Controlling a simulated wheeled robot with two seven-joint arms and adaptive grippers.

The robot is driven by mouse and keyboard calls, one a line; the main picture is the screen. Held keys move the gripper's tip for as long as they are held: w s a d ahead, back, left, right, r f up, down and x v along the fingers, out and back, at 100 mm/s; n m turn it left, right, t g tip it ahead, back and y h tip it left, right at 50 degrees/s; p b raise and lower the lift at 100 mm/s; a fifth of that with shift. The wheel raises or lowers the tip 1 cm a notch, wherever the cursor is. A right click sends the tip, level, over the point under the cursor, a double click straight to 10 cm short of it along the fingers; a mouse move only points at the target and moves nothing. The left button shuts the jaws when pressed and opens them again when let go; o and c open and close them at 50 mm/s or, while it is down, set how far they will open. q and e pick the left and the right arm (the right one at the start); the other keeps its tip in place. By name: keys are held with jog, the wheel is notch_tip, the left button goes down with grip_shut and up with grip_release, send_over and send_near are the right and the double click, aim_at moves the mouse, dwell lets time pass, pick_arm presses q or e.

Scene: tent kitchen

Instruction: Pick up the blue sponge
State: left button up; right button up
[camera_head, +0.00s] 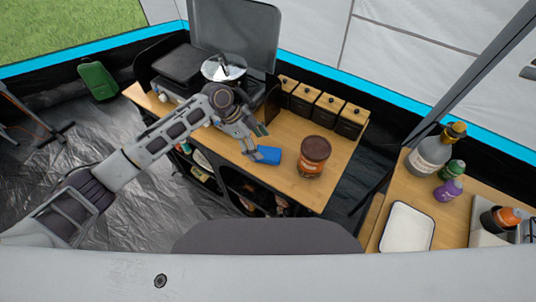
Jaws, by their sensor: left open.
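The blue sponge (269,155) lies on the wooden counter (290,184), near its front edge. My left gripper (256,145) is over the counter, with its fingertips right at the sponge's left end. Its jaws are open. I cannot tell whether a finger touches the sponge. My right gripper is not in view.
A brown-lidded jar (314,156) stands just right of the sponge. Several boxes (327,110) line the counter's back, beside a stove (183,62) with a pan (223,67). A second counter at right holds a white tray (407,227) and bottles (428,157).

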aim_at(267, 152)
pick_arm(q)
jog(key=shift+p+x, duration=0.35)
jog(key=shift+x, duration=2.2)
jog(key=shift+d, duration=0.15)
jog(key=shift+c, duration=0.2)
jog(key=c, duration=0.8)
jog(key=shift+r, duration=0.25)
jog(key=shift+r, duration=0.5)
notch_tip(267, 152, up, 2)
jog(key=shift+r+b, duration=0.1)
jog(key=shift+b, duration=0.4)
jog(key=w+a+b, duration=0.1)
jog(key=a, duration=0.5)
jog(key=w+a+b, duration=0.1)
jog(key=a, duration=0.4)
jog(key=w+a+b, duration=0.1)
jog(key=a, duration=0.5)
jog(key=shift+w+a, duration=0.25)
jog(key=shift+a, duration=0.05)
